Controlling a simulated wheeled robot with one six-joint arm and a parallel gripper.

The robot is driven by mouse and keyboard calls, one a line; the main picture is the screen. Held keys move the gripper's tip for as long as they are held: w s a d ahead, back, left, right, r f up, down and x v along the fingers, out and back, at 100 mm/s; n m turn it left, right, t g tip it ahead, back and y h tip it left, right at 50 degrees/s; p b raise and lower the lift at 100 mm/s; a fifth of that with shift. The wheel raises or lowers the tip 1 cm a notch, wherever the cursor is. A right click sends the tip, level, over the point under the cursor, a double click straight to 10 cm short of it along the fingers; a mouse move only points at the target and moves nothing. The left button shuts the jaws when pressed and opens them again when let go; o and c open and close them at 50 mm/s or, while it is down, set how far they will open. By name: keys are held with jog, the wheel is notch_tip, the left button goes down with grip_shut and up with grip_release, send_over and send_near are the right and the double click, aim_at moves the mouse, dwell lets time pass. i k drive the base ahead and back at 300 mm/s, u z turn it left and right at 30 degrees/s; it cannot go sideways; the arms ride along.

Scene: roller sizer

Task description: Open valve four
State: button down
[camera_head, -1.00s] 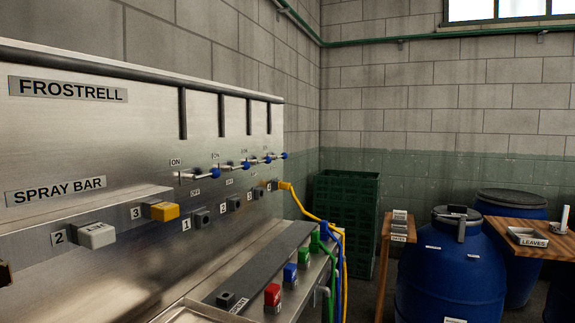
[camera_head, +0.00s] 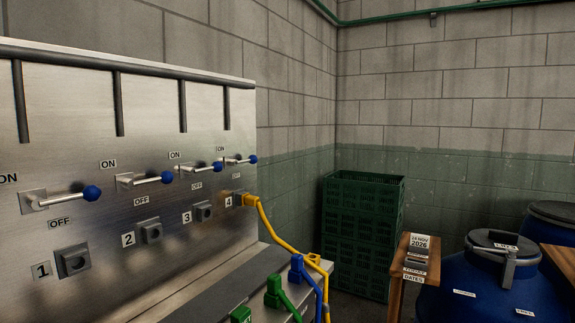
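A row of valve levers with blue knobs runs along the steel panel on the left. The fourth lever (camera_head: 238,161), the farthest right, stands above the socket labelled 4 (camera_head: 228,201). It sticks out roughly level to the right, like the third lever (camera_head: 201,169), the second lever (camera_head: 145,180) and the first lever (camera_head: 60,200). Each lever has an ON label above; OFF labels show below the nearer ones. A yellow plug (camera_head: 247,200) with a yellow hose sits at socket 4. My gripper is not in view.
Sockets 1 (camera_head: 72,261), 2 (camera_head: 151,230) and 3 (camera_head: 203,211) look empty. Blue (camera_head: 297,268) and green (camera_head: 274,291) plugs stand on the ledge below. A green crate stack (camera_head: 362,225), a wooden stand (camera_head: 415,265) and blue drums (camera_head: 490,280) stand to the right.

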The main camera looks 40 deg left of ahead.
aim_at(253, 159)
jog(key=u, duration=0.4)
jog(key=i, duration=1.9)
jog(key=u, duration=0.85)
jog(key=i, duration=0.35)
jog(key=z, duration=0.05)
